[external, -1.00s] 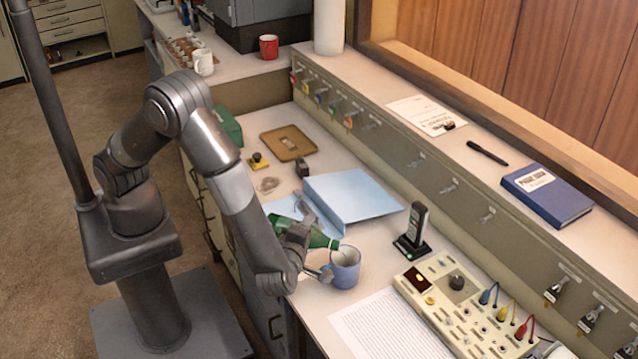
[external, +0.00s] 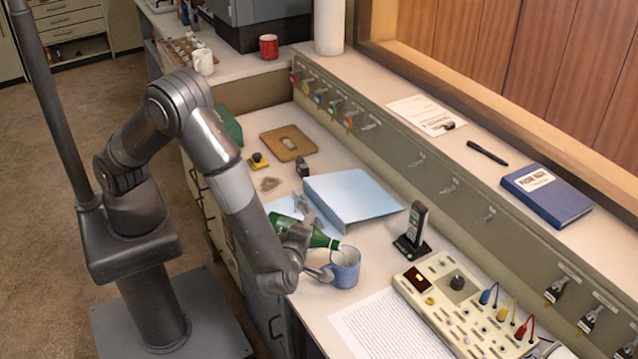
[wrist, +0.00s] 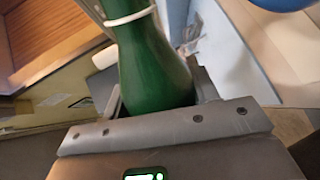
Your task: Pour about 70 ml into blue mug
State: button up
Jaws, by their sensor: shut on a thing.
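A blue mug (external: 345,268) stands upright on the desk in the external view. My gripper (external: 300,232) is shut on a green bottle (external: 322,240), which is tilted with its neck end at the mug's rim. The bottle also fills the middle of the wrist view (wrist: 152,65), with a white ring around it. A blue shape, probably the mug, shows at the top right corner of the wrist view (wrist: 283,4). Whether liquid is flowing, and how much is in the mug, I cannot tell.
A light blue folder (external: 352,198) lies behind the bottle. A handset in a stand (external: 413,228) is right of the mug. A printed sheet (external: 385,328) and a control panel (external: 470,310) lie in front and to the right.

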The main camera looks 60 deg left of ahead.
jog(key=shift+s+a+f+n+t+h, duration=0.15)
jog(key=shift+f+n+t+h, duration=0.15)
jog(key=shift+f+n, duration=0.45)
jog(key=shift+r+n, duration=0.2)
jog(key=shift+n, duration=0.45)
jog(key=shift+a+f+n+h, duration=0.1)
jog(key=shift+f+n+h, duration=0.2)
jog(key=shift+f, duration=0.05)
jog(key=shift+s, duration=0.1)
dwell(0.8)
